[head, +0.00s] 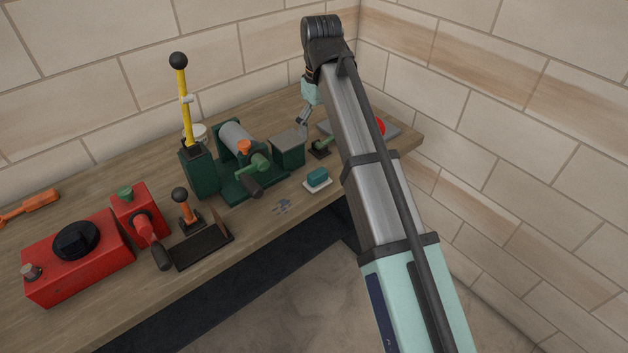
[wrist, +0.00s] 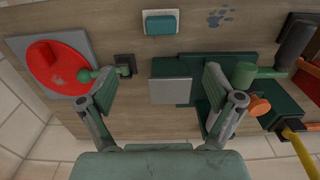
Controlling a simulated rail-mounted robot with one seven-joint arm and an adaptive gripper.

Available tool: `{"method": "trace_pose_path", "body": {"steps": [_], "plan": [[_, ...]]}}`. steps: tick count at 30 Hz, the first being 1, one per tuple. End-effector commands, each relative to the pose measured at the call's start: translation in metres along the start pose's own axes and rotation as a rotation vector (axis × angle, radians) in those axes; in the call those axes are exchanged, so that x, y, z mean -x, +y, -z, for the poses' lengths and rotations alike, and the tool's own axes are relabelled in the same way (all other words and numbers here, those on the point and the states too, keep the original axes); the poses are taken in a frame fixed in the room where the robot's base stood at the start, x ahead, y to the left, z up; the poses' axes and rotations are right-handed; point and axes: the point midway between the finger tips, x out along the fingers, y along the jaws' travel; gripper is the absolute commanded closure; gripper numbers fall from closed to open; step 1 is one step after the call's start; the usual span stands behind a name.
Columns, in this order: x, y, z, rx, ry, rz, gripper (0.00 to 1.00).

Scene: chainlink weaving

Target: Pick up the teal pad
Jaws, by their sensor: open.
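The teal pad (head: 317,174) is a small rounded block on a white base (head: 318,185) near the front edge of the bench. It also shows at the top middle of the wrist view (wrist: 161,24). My gripper (head: 302,121) hangs over the bench behind the pad, partly hidden by my arm in the head view. In the wrist view my gripper (wrist: 158,84) has its two fingers wide apart with nothing between them touching. The pad lies beyond the fingertips, apart from them.
A grey plate on a dark green block (wrist: 171,91) lies below the fingers. A red disc (wrist: 58,68) on a grey plate is to the left with a small green-knobbed lever. A green winch machine (head: 240,160), yellow lever (head: 185,110) and red box (head: 75,260) stand left of the pad.

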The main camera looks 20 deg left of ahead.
Motion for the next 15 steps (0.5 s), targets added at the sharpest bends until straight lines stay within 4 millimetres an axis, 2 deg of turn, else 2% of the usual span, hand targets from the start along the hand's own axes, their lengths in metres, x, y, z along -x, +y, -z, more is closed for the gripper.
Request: {"method": "trace_pose_path", "body": {"steps": [15], "plan": [[-0.091,-0.001,-0.002,-0.001,-0.003,0.001,0.09]]}}
